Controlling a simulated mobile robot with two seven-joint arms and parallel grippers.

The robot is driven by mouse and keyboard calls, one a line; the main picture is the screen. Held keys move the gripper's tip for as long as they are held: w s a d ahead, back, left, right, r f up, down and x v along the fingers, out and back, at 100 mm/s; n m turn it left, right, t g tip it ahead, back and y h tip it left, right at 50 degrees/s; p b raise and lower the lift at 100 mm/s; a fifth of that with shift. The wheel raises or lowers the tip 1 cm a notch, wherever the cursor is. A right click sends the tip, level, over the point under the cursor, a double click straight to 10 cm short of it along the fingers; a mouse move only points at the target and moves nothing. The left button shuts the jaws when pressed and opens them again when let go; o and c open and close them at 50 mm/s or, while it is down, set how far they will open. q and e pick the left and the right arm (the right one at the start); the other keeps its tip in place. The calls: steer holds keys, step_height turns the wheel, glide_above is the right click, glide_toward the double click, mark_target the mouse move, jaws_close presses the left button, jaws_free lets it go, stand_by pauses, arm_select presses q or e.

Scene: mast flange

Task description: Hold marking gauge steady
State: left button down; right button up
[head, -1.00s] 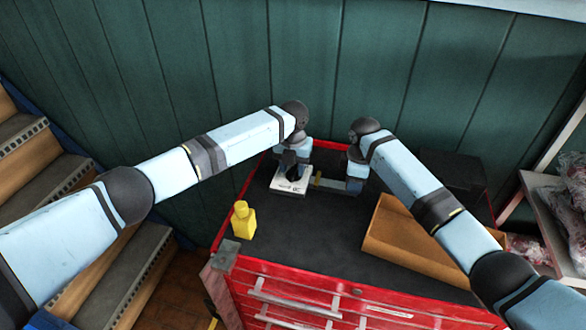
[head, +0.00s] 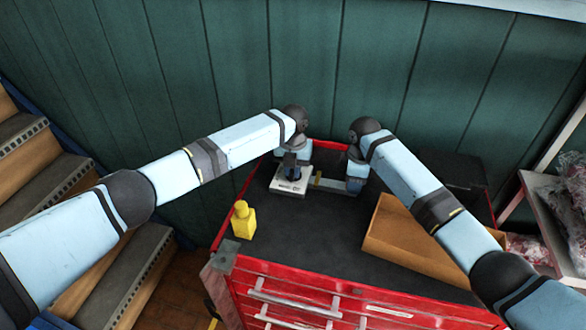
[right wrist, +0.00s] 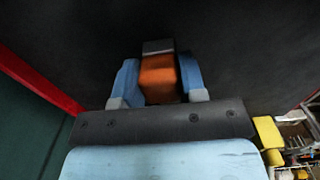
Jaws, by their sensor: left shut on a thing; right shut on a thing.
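My right gripper (right wrist: 160,85) is shut on an orange-brown block (right wrist: 159,77) with a grey end. It looks like part of the marking gauge, but I cannot be sure. In the head view my right gripper (head: 355,186) is low over the black cabinet top, beside a grey and yellow bar (head: 326,183). My left gripper (head: 291,172) points down at a white square plate (head: 280,186) with dark marks. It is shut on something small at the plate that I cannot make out. The bar lies between the two grippers, and its ends are partly hidden.
The red tool cabinet (head: 290,275) has a black top with free room at its front middle. A yellow bottle (head: 243,222) stands at the left edge. An open brown box (head: 405,243) is at the right. A green wall (head: 300,70) rises close behind.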

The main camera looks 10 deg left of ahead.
arm_select(q)
steer(key=n, duration=0.4)
steer(key=shift+d+n, duration=0.2)
steer(key=shift+n, duration=0.1)
steer(key=n, duration=0.4)
steer(key=shift+w+d+n, duration=0.1)
steer(key=shift+d+n, duration=0.05)
steer(key=shift+n, duration=0.15)
steer(key=n, duration=0.4)
steer(key=shift+w+n, duration=0.1)
steer(key=shift+n, duration=0.2)
steer(key=n, duration=0.4)
steer(key=shift+w+d, duration=0.1)
steer(key=shift+w, duration=0.1)
steer(key=n, duration=0.5)
steer(key=shift+w, duration=0.1)
steer(key=n, duration=0.4)
steer(key=shift+w+n, duration=0.15)
steer(key=shift+n, duration=0.15)
steer(key=n, duration=0.4)
steer(key=shift+w+a, duration=0.1)
steer(key=shift+a, duration=0.1)
arm_select(e)
steer(key=shift+d, duration=0.1)
arm_select(q)
steer(key=shift+a+n, duration=0.15)
steer(key=shift+n, duration=1.85)
